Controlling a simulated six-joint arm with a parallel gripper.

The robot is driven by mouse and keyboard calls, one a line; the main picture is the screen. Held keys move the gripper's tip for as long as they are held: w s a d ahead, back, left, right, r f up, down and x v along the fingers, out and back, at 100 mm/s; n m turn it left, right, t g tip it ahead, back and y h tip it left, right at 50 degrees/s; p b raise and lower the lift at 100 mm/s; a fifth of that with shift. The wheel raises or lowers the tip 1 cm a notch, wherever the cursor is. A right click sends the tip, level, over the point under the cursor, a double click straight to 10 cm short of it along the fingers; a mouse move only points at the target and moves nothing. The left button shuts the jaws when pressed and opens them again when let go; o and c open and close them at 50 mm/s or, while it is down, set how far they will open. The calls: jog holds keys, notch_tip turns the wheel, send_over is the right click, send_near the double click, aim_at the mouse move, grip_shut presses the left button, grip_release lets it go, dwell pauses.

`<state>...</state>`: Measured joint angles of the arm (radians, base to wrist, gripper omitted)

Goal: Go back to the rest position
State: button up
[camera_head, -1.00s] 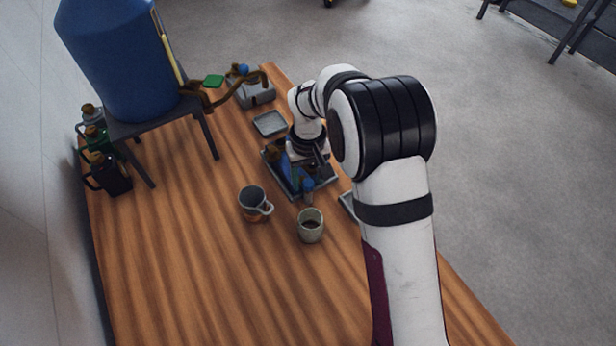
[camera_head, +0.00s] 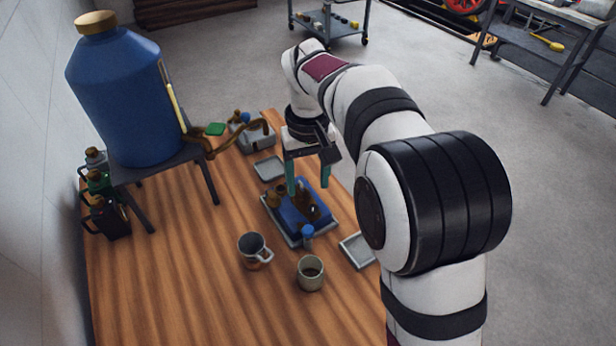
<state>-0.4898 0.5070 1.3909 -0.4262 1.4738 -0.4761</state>
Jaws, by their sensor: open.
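My gripper (camera_head: 308,186) is open and empty, with its two green fingers pointing down. It hangs above a grey tray (camera_head: 291,238) on the wooden table. A blue caddy (camera_head: 296,219) with several brown bottle-like items stands in the tray. A small blue-capped item (camera_head: 307,235) is at the tray's near edge. The fingers look to be above the caddy and apart from it. My arm reaches in from the lower right.
A large blue tank (camera_head: 130,105) on a dark stand (camera_head: 165,168) fills the back left, with several dark bottles beside it. A mug (camera_head: 253,250) and a cup (camera_head: 311,272) stand in front of the tray. Small grey trays (camera_head: 269,168) (camera_head: 358,249) lie nearby. The front left table (camera_head: 170,290) is clear.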

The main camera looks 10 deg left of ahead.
jog(key=shift+r, duration=0.2)
jog(key=s+d+r+m+y, duration=0.1)
jog(key=s+d+r+m, duration=0.15)
jog(key=s+d, duration=0.4)
jog(key=s+d+r+m, duration=0.2)
jog(key=s+d+m, duration=0.2)
jog(key=s+d, duration=0.25)
jog(key=s+d+f+m, duration=0.2)
jog(key=s, duration=0.4)
jog(key=s+d+f+m, duration=0.2)
jog(key=s+f+m, duration=0.1)
jog(key=s, duration=0.4)
jog(key=shift+s+d+y, duration=0.3)
jog(key=shift+y, duration=0.1)
